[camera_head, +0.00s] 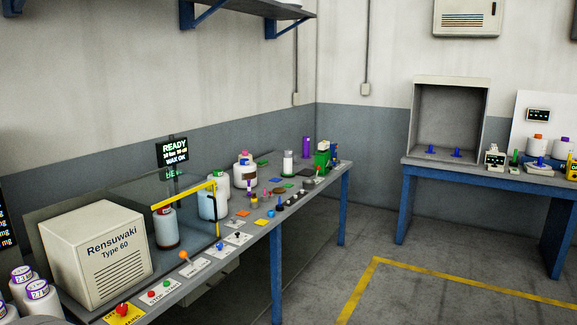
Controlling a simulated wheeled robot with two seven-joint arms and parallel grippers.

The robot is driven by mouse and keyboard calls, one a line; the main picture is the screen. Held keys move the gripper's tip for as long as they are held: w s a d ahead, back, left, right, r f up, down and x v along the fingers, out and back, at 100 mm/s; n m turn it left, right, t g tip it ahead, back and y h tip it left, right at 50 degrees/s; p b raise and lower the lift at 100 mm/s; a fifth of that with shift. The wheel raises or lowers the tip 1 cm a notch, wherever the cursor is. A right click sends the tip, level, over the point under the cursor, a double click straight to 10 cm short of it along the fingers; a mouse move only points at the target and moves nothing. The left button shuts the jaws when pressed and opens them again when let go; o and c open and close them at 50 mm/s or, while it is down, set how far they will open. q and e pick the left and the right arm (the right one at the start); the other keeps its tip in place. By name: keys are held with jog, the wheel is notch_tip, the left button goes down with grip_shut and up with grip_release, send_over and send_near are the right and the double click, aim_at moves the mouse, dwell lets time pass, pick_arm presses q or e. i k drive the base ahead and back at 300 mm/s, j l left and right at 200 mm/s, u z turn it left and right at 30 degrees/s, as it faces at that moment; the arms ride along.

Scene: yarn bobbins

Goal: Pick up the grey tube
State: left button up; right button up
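I cannot make out a grey tube for certain. A purple upright tube (306,147) stands at the far end of the long workbench (262,232). Several small dark pieces (280,207) lie along the bench's front edge, too small to tell what they are. Neither of my grippers is in view.
The bench also holds a beige Rensuwaki box (97,252), a yellow-framed clear enclosure (218,215), white bobbins and coloured buttons. A second table (490,175) with an open grey cabinet (447,115) stands at the right. The floor between is clear, with yellow lines (460,276).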

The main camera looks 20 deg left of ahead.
aim_at(287, 153)
jog(key=i+l, duration=0.15)
jog(key=i, duration=2.55)
jog(key=i+l, duration=0.15)
jog(key=i, duration=2.5)
jog(key=l+z, duration=0.05)
jog(key=l, duration=0.05)
